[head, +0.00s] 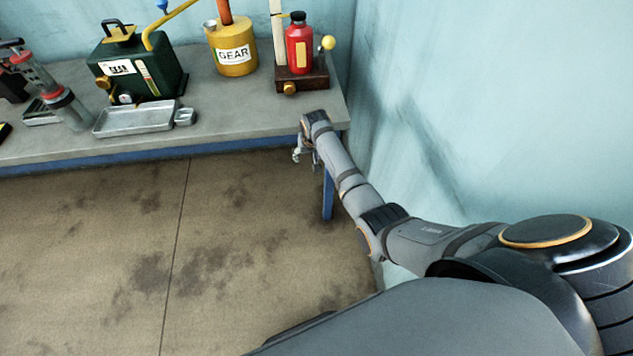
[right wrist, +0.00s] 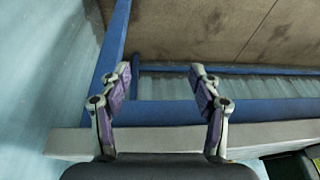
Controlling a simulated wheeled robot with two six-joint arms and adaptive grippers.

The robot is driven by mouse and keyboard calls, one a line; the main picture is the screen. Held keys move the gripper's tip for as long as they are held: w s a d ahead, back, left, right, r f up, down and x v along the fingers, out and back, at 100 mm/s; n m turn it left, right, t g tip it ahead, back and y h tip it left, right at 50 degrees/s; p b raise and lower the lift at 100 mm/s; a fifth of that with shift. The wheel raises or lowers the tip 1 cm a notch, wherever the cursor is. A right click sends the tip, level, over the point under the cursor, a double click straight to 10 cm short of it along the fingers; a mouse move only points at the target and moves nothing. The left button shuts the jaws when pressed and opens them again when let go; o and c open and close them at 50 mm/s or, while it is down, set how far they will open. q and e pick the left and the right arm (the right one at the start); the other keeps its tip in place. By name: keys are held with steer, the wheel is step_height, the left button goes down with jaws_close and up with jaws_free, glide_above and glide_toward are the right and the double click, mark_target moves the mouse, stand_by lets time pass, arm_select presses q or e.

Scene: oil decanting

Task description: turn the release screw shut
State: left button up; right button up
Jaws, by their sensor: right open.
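A brass knob (head: 290,88), which looks like the release screw, sits on the front of a small dark red-brown base (head: 317,80) at the back right of the bench. A red bottle-shaped body (head: 299,48) with a black cap stands on that base. My right gripper (head: 303,155) is in front of the bench's right end, below and apart from the knob. In the right wrist view my right gripper (right wrist: 161,72) is open, with nothing between its fingers. The knob does not show in that view. My left gripper is not in view.
A yellow GEAR can (head: 232,52) stands left of the red unit, with a green container (head: 135,70) further left. A metal tray (head: 135,119) lies near the bench (head: 235,115) front. The wall (head: 480,90) is close on the right. The bench top before the red unit is clear.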

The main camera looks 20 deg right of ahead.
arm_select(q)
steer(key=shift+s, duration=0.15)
arm_select(e)
steer(key=s+f, duration=0.4)
steer(key=f, duration=0.4)
steer(key=shift+s+d, duration=0.3)
steer(key=shift+s, duration=0.1)
